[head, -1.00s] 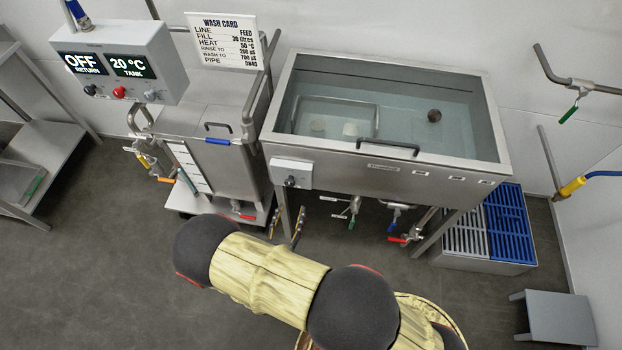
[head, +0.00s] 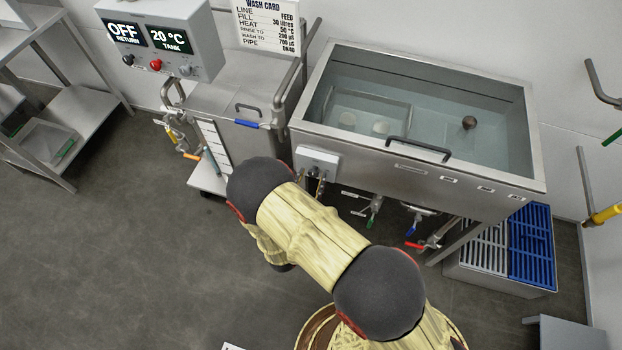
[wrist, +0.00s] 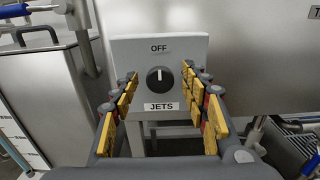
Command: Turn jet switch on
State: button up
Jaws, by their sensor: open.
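The jet switch is a black round knob (wrist: 160,77) on a pale grey box (wrist: 190,50) labelled JETS, with OFF printed above it. Its white pointer line stands upright toward OFF. The box also shows on the tank's front left in the head view (head: 318,158). In the wrist view my gripper (wrist: 160,82) is open and empty. Its yellow-padded fingers lie left and right of the knob in the picture, apart from it. Whether the tips reach the knob's depth is hard to tell. In the head view my arm hides the gripper.
The steel tank (head: 420,170) holds water, with a front handle (head: 418,150) and several coloured valves below. A control box (head: 160,45) reading OFF and 20 °C stands left, above a smaller steel tank (head: 240,90). A blue-grey grated bin (head: 530,245) stands right. Open floor lies at left.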

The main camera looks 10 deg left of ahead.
jog(key=shift+c, duration=0.2)
jog(key=c, duration=1.1)
jog(key=shift+o, duration=0.2)
jog(key=m+b, duration=0.1)
jog(key=m, duration=0.3)
jog(key=shift+m, duration=0.3)
jog(key=m+b, duration=0.2)
jog(key=m, duration=0.2)
jog(key=shift+d+f+m, duration=0.1)
jog(key=shift+d+m, duration=0.05)
jog(key=shift+m, duration=0.15)
jog(key=m+b, duration=0.2)
jog(key=m, duration=0.2)
jog(key=shift+f+m+b, duration=0.1)
jog(key=shift+m+b, duration=0.2)
jog(key=shift+b, duration=0.1)
jog(key=shift+d+m+b, duration=0.1)
jog(key=shift+m+b, duration=1.2)
jog(key=shift+m, duration=0.8)
